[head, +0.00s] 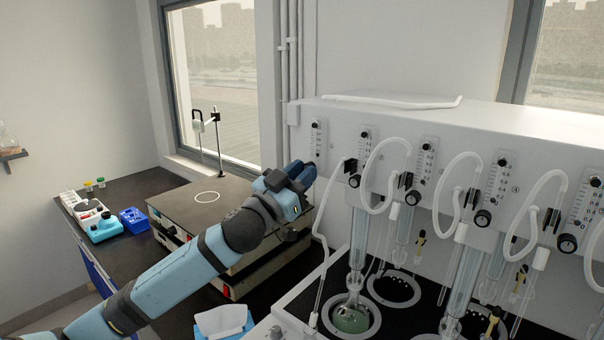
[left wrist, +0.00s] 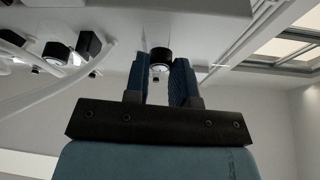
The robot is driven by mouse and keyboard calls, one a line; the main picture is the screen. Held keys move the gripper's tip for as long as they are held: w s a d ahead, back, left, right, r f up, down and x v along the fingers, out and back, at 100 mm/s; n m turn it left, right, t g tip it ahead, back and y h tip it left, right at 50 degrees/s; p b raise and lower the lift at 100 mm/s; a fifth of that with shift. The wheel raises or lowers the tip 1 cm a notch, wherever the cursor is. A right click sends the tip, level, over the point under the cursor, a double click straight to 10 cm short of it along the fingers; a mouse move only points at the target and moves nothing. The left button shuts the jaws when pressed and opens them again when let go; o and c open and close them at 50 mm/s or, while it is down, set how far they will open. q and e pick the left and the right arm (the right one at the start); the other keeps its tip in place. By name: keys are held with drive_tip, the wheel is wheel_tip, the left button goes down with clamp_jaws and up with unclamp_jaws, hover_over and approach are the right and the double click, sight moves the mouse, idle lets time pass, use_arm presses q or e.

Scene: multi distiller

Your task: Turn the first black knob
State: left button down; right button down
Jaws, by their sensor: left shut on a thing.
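The multi distiller (head: 520,125) is a long white unit with a row of black knobs on its front panel. My left gripper (head: 303,174) is at the panel's left end, below the first scale. It hides the first black knob in the head view. In the left wrist view the first black knob (left wrist: 160,57) sits between the blue fingers of my left gripper (left wrist: 160,72), which are shut on it. Other black knobs, such as the third (head: 411,198) and fourth (head: 482,217), stand farther right. My right gripper is not in view.
White looped tubes (head: 385,150) and glass columns hang close to the right of my left gripper. A hot plate (head: 190,205) stands on the dark bench to the left.

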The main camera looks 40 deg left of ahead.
use_arm(q)
drive_tip(key=shift+m+h, duration=0.3)
drive_tip(key=shift+m, duration=0.5)
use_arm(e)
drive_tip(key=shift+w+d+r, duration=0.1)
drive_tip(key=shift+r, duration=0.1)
use_arm(q)
drive_tip(key=c, duration=1)
unclamp_jaws()
drive_tip(key=shift+w, duration=0.15)
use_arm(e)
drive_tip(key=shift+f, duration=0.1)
use_arm(q)
drive_tip(key=shift+o, duration=0.2)
